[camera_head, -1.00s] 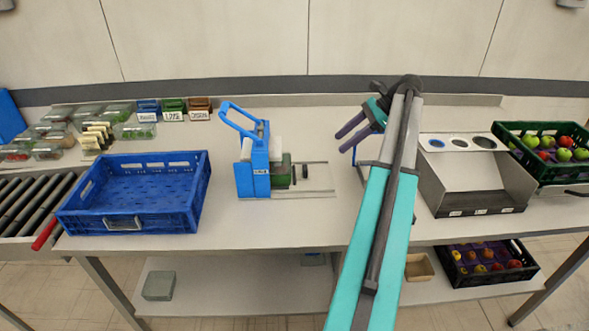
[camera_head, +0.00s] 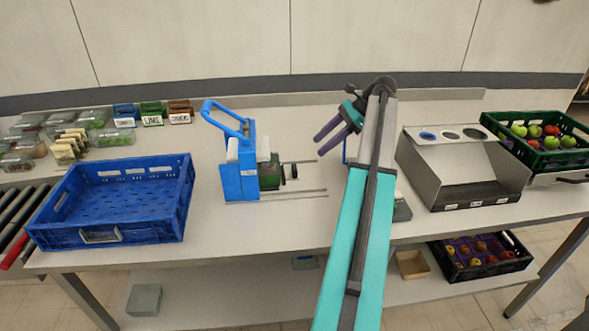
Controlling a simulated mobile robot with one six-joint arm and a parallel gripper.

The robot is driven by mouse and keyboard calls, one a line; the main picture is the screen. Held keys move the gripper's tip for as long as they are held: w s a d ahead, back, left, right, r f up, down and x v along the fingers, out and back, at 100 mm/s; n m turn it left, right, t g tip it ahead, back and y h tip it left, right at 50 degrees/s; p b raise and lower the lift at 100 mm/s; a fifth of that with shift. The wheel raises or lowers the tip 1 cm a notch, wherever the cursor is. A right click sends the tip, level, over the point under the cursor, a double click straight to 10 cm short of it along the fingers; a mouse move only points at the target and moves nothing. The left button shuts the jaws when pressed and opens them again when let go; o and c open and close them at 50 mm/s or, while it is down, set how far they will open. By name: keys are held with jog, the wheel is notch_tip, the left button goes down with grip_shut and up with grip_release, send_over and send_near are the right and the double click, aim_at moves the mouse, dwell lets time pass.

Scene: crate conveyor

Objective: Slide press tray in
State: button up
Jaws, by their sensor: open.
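The blue press (camera_head: 238,168) stands on the table left of centre, with its blue lever handle (camera_head: 222,117) raised to the upper left. Its green tray (camera_head: 269,178) with a dark round knob (camera_head: 289,172) sits at the press's right side, between two thin metal rails (camera_head: 305,193) that reach out to the right. How deep the tray sits in the press cannot be told. My gripper (camera_head: 322,143) is open and empty, above the table to the right of the tray and apart from it. Its two purple fingers point left and down.
An empty blue crate (camera_head: 110,233) stands at the left by a roller conveyor. Small boxes and clear tubs stand behind it. A metal chute with round holes (camera_head: 463,197) and a green apple crate (camera_head: 545,158) stand at the right. Bare table lies in front of the press.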

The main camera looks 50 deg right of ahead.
aim_at(295, 167)
jog(key=x, duration=1.3)
jog(key=shift+w+a+f+b, duration=0.15)
jog(key=shift+f+b, duration=0.05)
jog(key=shift+b, duration=0.2)
grip_shut()
jog(key=shift+w+a+r+p, duration=0.15)
jog(key=shift+w+a+p, duration=0.8)
jog(key=shift+a, duration=0.3)
jog(key=shift+w+a, duration=0.25)
jog(key=shift+w, duration=0.05)
grip_release()
jog(key=shift+w+a, duration=0.1)
